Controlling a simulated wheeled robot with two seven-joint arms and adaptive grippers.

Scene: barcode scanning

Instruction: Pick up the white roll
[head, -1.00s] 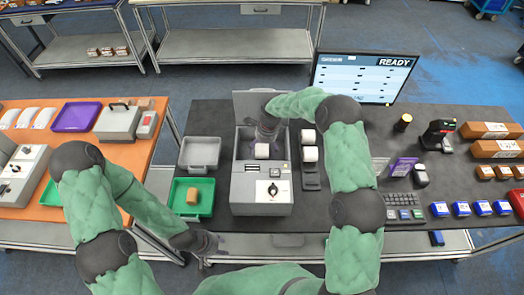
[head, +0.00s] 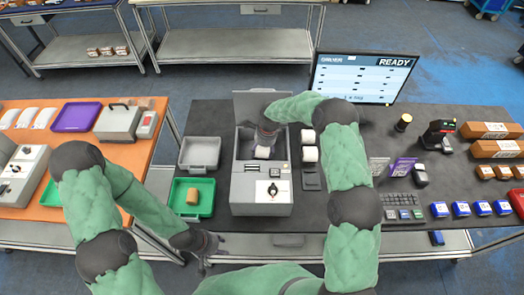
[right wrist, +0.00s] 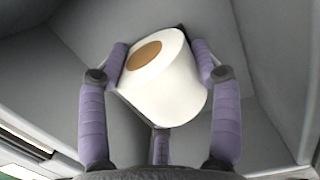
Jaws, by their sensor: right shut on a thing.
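A white roll (head: 262,153) with a brown core sits inside the grey open-lidded machine (head: 262,208) in the head view. My right gripper (head: 265,139) reaches down into the machine's compartment at the roll. In the right wrist view my right gripper (right wrist: 160,72) has its two purple fingers on opposite sides of the white roll (right wrist: 168,90), shut on it. The roll looks tilted, with grey walls around it. My left gripper (head: 208,248) hangs low near the table's front edge, away from the roll; its finger opening is too small to tell.
Two more white rolls (head: 310,154) stand on a dark holder right of the machine. A green tray (head: 205,209) with a brown block and a grey tray (head: 200,153) lie to the left. The monitor (head: 364,78) stands behind on the right. The machine's lid (head: 262,104) is raised.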

